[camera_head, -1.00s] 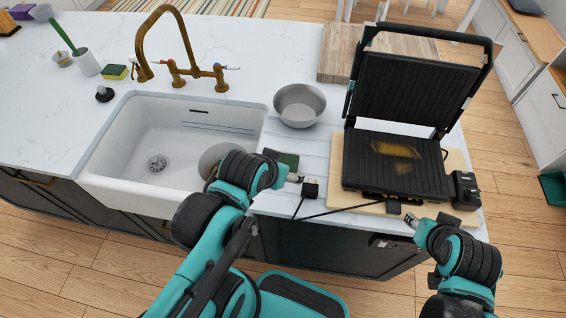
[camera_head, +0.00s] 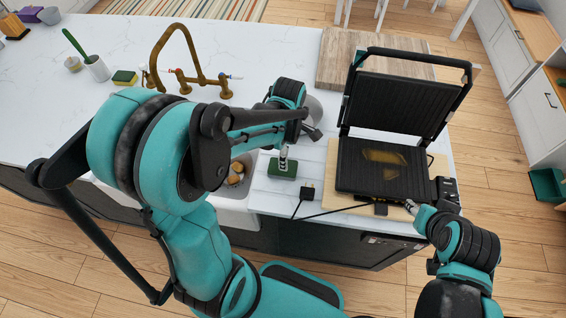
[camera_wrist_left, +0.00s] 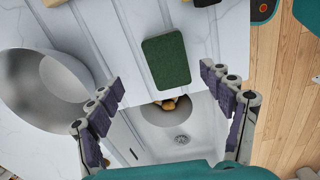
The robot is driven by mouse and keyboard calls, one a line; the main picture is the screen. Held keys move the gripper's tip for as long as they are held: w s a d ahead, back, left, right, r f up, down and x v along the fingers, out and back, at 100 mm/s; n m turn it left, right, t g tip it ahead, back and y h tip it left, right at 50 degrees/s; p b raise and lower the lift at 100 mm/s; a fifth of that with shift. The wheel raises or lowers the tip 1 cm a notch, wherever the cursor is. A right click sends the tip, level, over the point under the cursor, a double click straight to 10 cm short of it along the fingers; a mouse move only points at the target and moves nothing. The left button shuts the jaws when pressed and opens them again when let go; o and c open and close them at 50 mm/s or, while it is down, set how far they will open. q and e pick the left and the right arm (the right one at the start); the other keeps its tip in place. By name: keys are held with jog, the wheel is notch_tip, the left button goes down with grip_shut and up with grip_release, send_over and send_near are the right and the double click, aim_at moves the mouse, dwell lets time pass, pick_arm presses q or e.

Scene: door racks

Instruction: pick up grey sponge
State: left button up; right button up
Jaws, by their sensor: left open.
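The sponge (camera_head: 283,168) lies flat on the white counter between the sink and the grill. Its top looks dark green, with a paler edge, in the left wrist view (camera_wrist_left: 167,60) too. My left gripper (camera_wrist_left: 161,82) is open and empty. In the left wrist view its two fingers are spread wide, with the sponge ahead of and between them. In the head view a left fingertip (camera_head: 284,157) shows just over the sponge's far edge; contact cannot be told. My right gripper (camera_head: 411,207) is by the grill's front right corner, its jaws too small to read.
An open black contact grill (camera_head: 385,165) stands right of the sponge, with a plug (camera_head: 307,190) and cable close by. A steel bowl (camera_wrist_left: 50,88) is beside the left gripper. The sink (camera_wrist_left: 200,125) holds a bowl with brownish items. A brass tap (camera_head: 178,60) stands behind the sink.

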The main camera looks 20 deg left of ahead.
pick_arm(q)
jog(key=shift+w+f+n, duration=0.1)
jog(key=shift+f+n, duration=0.1)
jog(key=shift+n, duration=0.2)
jog(key=shift+f, duration=0.4)
jog(key=f, duration=0.2)
jog(key=f+b, duration=0.1)
jog(key=f, duration=0.1)
jog(key=s+f+b, duration=0.1)
jog(key=f, duration=0.1)
jog(key=shift+f, duration=0.6)
jog(key=shift+r, duration=0.1)
jog(key=c, duration=0.9)
jog(key=shift+o, duration=0.2)
jog(key=shift+r, duration=0.15)
jog(key=shift+r, duration=0.25)
jog(key=r, duration=0.1)
jog(key=r+p, duration=0.1)
jog(key=r, duration=0.2)
jog(key=shift+d, duration=0.25)
jog(key=d+r+p, duration=0.1)
jog(key=d+r, duration=0.2)
jog(key=d, duration=0.2)
jog(key=s+d+r+p, duration=0.1)
jog(key=d+r, duration=0.2)
jog(key=d, duration=0.3)
jog(key=shift+s, duration=0.15)
